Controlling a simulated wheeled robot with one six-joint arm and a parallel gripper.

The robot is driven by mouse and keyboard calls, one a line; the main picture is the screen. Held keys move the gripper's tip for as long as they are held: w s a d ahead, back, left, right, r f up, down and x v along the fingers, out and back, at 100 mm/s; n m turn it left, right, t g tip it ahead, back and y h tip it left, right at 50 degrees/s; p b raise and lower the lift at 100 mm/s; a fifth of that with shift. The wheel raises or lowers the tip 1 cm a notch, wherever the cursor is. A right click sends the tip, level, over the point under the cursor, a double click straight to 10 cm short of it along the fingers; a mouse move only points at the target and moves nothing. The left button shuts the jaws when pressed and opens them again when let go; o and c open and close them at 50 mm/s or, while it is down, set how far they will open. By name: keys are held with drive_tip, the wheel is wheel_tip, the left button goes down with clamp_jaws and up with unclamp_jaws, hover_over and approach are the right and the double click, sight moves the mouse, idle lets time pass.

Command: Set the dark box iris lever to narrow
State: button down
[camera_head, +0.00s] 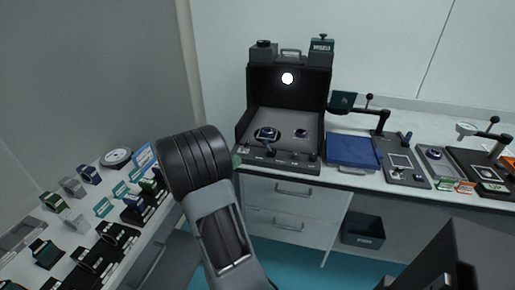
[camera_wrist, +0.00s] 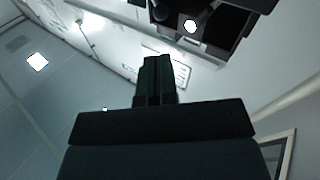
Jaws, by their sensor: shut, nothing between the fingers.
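The dark box (camera_head: 242,122) stands open at the front on the back bench, with a bright white spot (camera_head: 287,78) on its rear wall. Small round blue-faced parts (camera_head: 267,134) sit on its grey floor. Small knobs or levers line its front strip (camera_head: 283,160); I cannot tell which is the iris lever or how it is set. My gripper (camera_wrist: 157,78) is shut and empty in the wrist view, below and apart from the dark box (camera_wrist: 232,22), which is cut off by the top edge. In the head view my arm hides the gripper.
A blue pad (camera_head: 352,152) lies right of the box, with a grey plate (camera_head: 400,163) and stands beyond. The left bench holds several small parts and a round dial (camera_head: 116,158). A dark bin (camera_head: 363,230) sits on the floor under the bench.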

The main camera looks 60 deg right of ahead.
sight(264, 143)
drive_tip(key=x, duration=1)
drive_tip(key=shift+s+d, duration=0.1)
drive_tip(key=shift+d, duration=0.05)
drive_tip(key=shift+s+r+m+y, duration=0.2)
drive_tip(key=shift+r+m+y, duration=0.1)
drive_tip(key=shift+m+y, duration=0.15)
drive_tip(key=shift+s+d+r+m+y+p, duration=0.25)
drive_tip(key=shift+s+r+m+y+p, duration=0.4)
drive_tip(key=shift+m+p, duration=0.6)
drive_tip(key=shift+s+d+r+m+t+y+p, duration=0.1)
drive_tip(key=shift+s+r+m+t+y+p, duration=0.05)
drive_tip(key=shift+s+m+t+y+p, duration=0.3)
drive_tip(key=shift+s+d+r+m+t+y+p, duration=0.1)
drive_tip(key=shift+s+m+t+y+p, duration=0.15)
drive_tip(key=shift+m+p, duration=0.25)
drive_tip(key=shift+s+d+m+t+y+p, duration=0.1)
drive_tip(key=shift+s+m+t+y+p, duration=0.2)
drive_tip(key=shift+m+t+y+p, duration=0.15)
drive_tip(key=shift+f, duration=0.15)
drive_tip(key=shift+w+a+r, duration=0.1)
drive_tip(key=shift+a+r, duration=0.1)
drive_tip(key=shift+a, duration=0.05)
drive_tip(key=s+r+p+v, duration=0.1)
drive_tip(key=p+v, duration=0.2)
drive_tip(key=v, duration=1)
drive_tip(key=shift+s+r+p, duration=0.3)
